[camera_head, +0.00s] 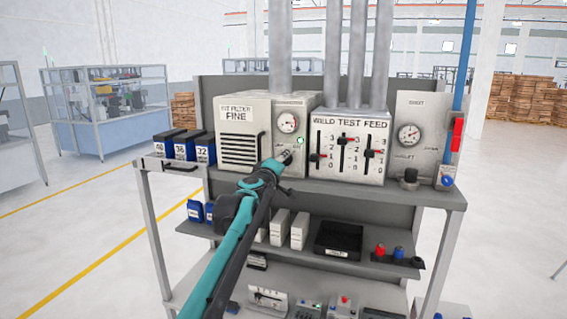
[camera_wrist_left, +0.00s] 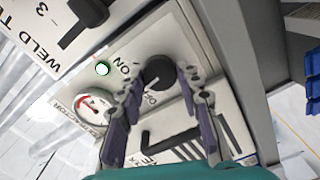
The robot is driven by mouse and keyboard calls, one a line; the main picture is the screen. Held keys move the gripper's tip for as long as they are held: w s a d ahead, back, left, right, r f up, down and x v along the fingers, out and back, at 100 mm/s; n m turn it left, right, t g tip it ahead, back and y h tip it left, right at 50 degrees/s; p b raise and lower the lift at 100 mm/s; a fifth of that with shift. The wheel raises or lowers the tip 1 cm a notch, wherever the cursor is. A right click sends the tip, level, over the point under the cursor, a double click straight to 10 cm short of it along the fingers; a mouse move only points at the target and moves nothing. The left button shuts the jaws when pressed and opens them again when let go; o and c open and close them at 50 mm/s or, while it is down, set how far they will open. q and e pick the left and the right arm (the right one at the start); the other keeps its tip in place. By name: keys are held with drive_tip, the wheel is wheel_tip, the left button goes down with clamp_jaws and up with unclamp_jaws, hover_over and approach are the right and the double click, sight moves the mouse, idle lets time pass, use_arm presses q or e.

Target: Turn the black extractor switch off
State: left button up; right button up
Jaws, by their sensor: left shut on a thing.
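The black extractor switch (camera_wrist_left: 158,72) is a round knob on the grey filter box (camera_head: 258,104), beside a lit green lamp (camera_wrist_left: 102,68) and a round gauge (camera_wrist_left: 92,106). "ON" is printed beside the knob; a second label is partly hidden by a finger. My left gripper (camera_head: 285,158) reaches the lower right of the box front. In the left wrist view its two fingers (camera_wrist_left: 161,79) are on either side of the knob, shut on it. In the head view the gripper mostly hides the knob. My right gripper is not in view.
Right of the box stands the weld test feed panel (camera_head: 347,146) with three sliders, then a panel with a gauge and a red handle (camera_head: 457,134). A lower shelf holds white boxes (camera_head: 299,231) and a black tray (camera_head: 338,240).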

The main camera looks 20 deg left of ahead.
use_arm(q)
drive_tip(key=shift+f+n, duration=0.15)
drive_tip(key=shift+n, duration=3.45)
drive_tip(key=o, duration=1.2)
drive_tip(key=shift+c, duration=0.2)
drive_tip(key=shift+s, duration=0.1)
drive_tip(key=s, duration=1.1)
drive_tip(key=shift+s+a, duration=0.2)
drive_tip(key=shift+s, duration=0.2)
